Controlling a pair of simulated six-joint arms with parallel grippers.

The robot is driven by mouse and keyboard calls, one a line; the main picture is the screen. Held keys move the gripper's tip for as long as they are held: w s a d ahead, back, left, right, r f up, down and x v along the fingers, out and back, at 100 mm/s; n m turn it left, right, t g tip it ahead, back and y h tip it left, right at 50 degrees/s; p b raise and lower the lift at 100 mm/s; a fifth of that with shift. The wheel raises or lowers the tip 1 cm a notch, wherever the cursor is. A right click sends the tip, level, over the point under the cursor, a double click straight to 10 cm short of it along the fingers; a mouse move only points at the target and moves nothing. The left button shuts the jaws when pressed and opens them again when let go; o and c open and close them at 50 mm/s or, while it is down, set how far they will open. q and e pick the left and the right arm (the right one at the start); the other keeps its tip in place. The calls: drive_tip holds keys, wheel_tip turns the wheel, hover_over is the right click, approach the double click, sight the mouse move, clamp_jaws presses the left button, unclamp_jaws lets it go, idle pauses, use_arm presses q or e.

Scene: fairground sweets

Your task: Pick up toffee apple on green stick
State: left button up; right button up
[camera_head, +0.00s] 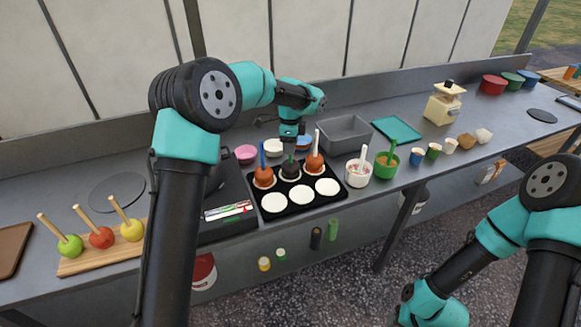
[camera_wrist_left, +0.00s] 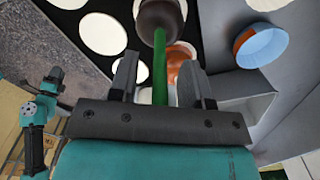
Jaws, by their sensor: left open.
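The toffee apple on the green stick (camera_head: 290,172) is dark brown and stands in the back middle of the black tray (camera_head: 262,214), stick up. It also shows in the left wrist view (camera_wrist_left: 162,14), with its green stick (camera_wrist_left: 159,75) between my fingers. My left gripper (camera_head: 290,147) is directly above this apple, pointing down. Its two fingers (camera_wrist_left: 158,62) are open on either side of the stick, with gaps showing. An orange-brown apple with a blue stick (camera_head: 263,177) stands to the left, and one with a white stick (camera_head: 314,163) to the right.
White discs (camera_head: 301,194) fill the tray's front row. Pink (camera_head: 246,153), white and blue bowls stand close behind the tray, with a grey bin (camera_head: 346,134) behind right. White (camera_head: 357,174) and green tubs (camera_head: 386,166) stand right. Fresh apples on sticks rest on a board (camera_head: 90,262) at left.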

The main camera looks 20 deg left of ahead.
use_arm(q)
clamp_jaws()
idle(0.4)
drive_tip(key=shift+r, duration=0.1)
drive_tip(key=shift+r, duration=1.7)
drive_tip(key=s+d, duration=0.2)
drive_tip(key=s, duration=0.5)
drive_tip(key=s+d+r, duration=0.1)
drive_tip(key=s+d, duration=0.1)
drive_tip(key=s, duration=0.6)
drive_tip(key=shift+s+d+r, duration=0.2)
drive_tip(key=shift+d+r, duration=0.05)
